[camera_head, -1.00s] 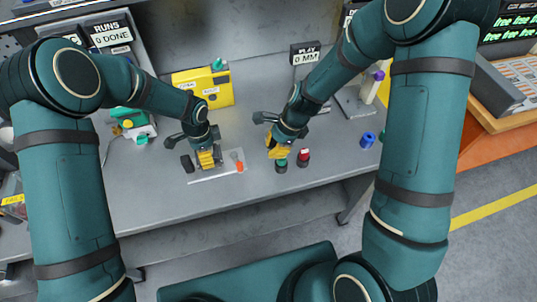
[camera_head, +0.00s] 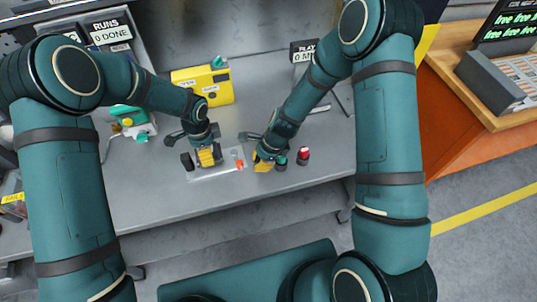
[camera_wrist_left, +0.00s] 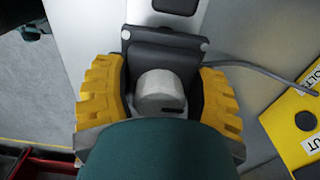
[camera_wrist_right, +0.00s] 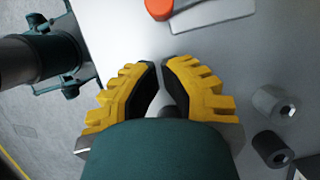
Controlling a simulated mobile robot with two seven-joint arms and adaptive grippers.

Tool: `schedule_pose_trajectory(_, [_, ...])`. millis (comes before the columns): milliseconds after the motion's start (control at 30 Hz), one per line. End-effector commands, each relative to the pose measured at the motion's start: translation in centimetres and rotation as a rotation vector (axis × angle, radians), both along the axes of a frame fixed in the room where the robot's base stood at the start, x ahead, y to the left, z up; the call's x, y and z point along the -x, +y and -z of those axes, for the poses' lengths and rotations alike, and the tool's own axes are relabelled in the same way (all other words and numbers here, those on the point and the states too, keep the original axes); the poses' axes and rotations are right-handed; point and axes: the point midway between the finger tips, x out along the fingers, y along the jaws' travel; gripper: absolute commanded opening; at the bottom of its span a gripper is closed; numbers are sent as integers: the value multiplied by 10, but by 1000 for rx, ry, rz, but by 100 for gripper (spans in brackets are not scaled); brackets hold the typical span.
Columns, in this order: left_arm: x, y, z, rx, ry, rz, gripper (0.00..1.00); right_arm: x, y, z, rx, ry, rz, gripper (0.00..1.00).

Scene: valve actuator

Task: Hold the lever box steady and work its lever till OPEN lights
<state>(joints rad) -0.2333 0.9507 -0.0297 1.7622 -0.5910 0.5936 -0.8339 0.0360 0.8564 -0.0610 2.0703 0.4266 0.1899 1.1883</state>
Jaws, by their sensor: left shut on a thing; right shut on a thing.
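The lever box (camera_wrist_left: 165,50), a dark housing with a pale grey rounded part and a cable, sits between the yellow fingers of my left gripper (camera_wrist_left: 160,100). In the head view my left gripper (camera_head: 207,157) is shut on it at a pale plate (camera_head: 215,175) on the bench. An orange-red tip (camera_head: 240,164) stands at the plate's right end; it also shows in the right wrist view (camera_wrist_right: 158,8), apart from my fingers. My right gripper (camera_head: 262,164) is just right of that tip. Its fingers (camera_wrist_right: 162,75) are nearly together; what they hold is hidden.
A green-topped knob (camera_head: 281,162) and a red-topped knob (camera_head: 303,155) stand close to the right of my right gripper. A yellow box (camera_head: 205,88) stands behind. A green and white device (camera_head: 135,120) is at the left. The bench's front strip is clear.

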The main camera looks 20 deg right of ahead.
Motion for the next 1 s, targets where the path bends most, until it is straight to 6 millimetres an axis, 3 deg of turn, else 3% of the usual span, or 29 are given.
schedule_pose_trajectory(200, [0, 0, 0, 0, 1, 0, 17, -2, 21, 0, 1, 1, 0, 0])
schedule_pose_trajectory(633, [0, 0, 0, 1, 1, 0, 17, -3, 25, -1, 1, 0, 1, 0])
schedule_pose_trajectory(800, [0, 0, 0, 1, 1, 0, 17, 0, 40, -1, 1, 2, -2, 0])
schedule_pose_trajectory(1000, [0, -1, 0, 1, 1, 0, 17, 0, 40, -1, 0, 0, 1, 0])
